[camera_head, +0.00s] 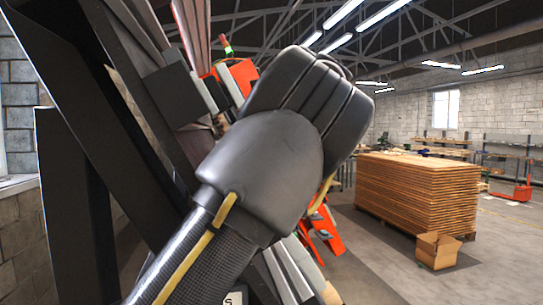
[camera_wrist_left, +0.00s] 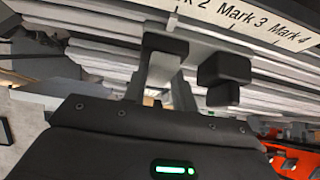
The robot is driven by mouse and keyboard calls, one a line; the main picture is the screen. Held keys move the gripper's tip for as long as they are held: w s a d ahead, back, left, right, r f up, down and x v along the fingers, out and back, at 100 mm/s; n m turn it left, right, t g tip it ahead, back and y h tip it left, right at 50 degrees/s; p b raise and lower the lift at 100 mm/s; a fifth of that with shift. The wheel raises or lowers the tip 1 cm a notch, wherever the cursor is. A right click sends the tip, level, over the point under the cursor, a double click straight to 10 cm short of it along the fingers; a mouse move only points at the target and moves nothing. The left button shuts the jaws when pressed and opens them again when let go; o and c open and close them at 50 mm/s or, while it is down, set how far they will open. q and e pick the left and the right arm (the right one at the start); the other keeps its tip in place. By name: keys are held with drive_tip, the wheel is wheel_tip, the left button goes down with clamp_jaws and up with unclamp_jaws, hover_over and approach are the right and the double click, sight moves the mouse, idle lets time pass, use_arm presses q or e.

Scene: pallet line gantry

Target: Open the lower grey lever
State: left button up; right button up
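No grey lever can be made out for certain in either view. In the left wrist view, the body of my left gripper fills the bottom, with a green light on it. Grey finger-like bars and a black block (camera_wrist_left: 165,44) stand ahead of it. A second black block (camera_wrist_left: 223,72) sits to the right, with a gap between the two. I cannot tell which of these parts are fingertips. In the head view, one of my dark arm links covers the middle and hides what lies behind. My right gripper is not in view.
A pale rail (camera_wrist_left: 250,22) marked Mark 2, Mark 3 and Mark 4 crosses the top of the wrist view. Dark steel beams (camera_head: 120,110) and orange parts (camera_head: 239,76) stand close in the head view.

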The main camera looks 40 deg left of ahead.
use_arm(q)
drive_tip(key=c, duration=0.3)
drive_tip(key=shift+d+f+n+y+b, duration=0.1)
drive_tip(key=shift+f+n+y+b, duration=0.2)
drive_tip(key=shift+b, duration=0.45)
drive_tip(key=shift+r+t, duration=0.15)
drive_tip(key=shift+t, duration=0.15)
drive_tip(key=shift+r, duration=0.15)
drive_tip(key=o, duration=0.8)
drive_tip(key=shift+o, duration=0.9)
drive_tip(key=shift+s, duration=0.1)
drive_tip(key=p+v, duration=1)
drive_tip(key=shift+r, duration=0.35)
